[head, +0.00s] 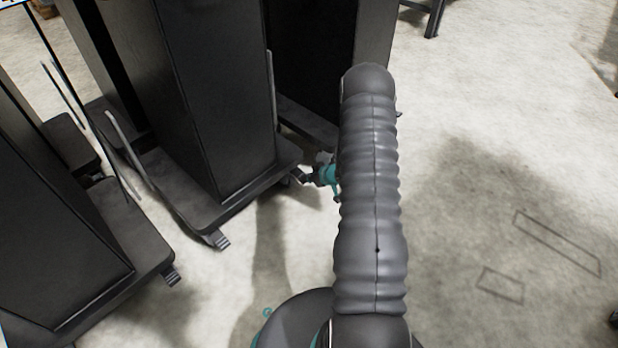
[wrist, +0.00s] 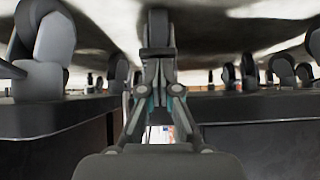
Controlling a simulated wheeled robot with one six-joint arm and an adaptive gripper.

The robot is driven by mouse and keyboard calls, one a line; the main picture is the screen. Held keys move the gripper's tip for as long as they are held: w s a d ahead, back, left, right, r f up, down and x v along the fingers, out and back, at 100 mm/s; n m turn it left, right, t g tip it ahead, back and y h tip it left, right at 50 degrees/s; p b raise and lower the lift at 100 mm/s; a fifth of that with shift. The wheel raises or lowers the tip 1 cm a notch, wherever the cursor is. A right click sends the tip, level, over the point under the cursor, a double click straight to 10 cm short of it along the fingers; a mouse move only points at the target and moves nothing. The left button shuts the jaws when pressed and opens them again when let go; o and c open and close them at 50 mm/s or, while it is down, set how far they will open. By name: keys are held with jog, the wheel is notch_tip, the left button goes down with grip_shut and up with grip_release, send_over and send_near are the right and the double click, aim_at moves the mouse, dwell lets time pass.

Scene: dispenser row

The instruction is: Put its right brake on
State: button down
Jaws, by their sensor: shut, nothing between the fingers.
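The middle dark dispenser (head: 225,110) stands on a flat wheeled base (head: 240,198). Its front left caster (head: 218,240) has a ribbed grey pedal sticking out at floor level. My gripper (head: 303,177), with teal joints, is low at the base's front right corner, partly behind my arm. That corner's caster and brake are hard to separate from my fingers, so I cannot tell contact or pedal position. In the wrist view, the floor is at the top; my shut, empty gripper (wrist: 157,35) points between bases, with a large grey caster (wrist: 43,48) to its left.
Another dispenser (head: 50,230) stands at left, with its right caster pedal (head: 172,278) showing. A further dark dispenser (head: 315,60) is behind my arm. More casters (wrist: 284,68) show at right in the wrist view.

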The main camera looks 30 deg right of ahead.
jog(key=shift+r, duration=0.1)
jog(key=shift+r+p, duration=0.6)
jog(key=shift+r, duration=0.15)
jog(key=shift+r, duration=0.25)
jog(key=p+v, duration=0.3)
jog(key=v, duration=0.9)
jog(key=shift+s+d+p, duration=0.2)
jog(key=shift+s+p, duration=0.15)
jog(key=shift+s, duration=0.15)
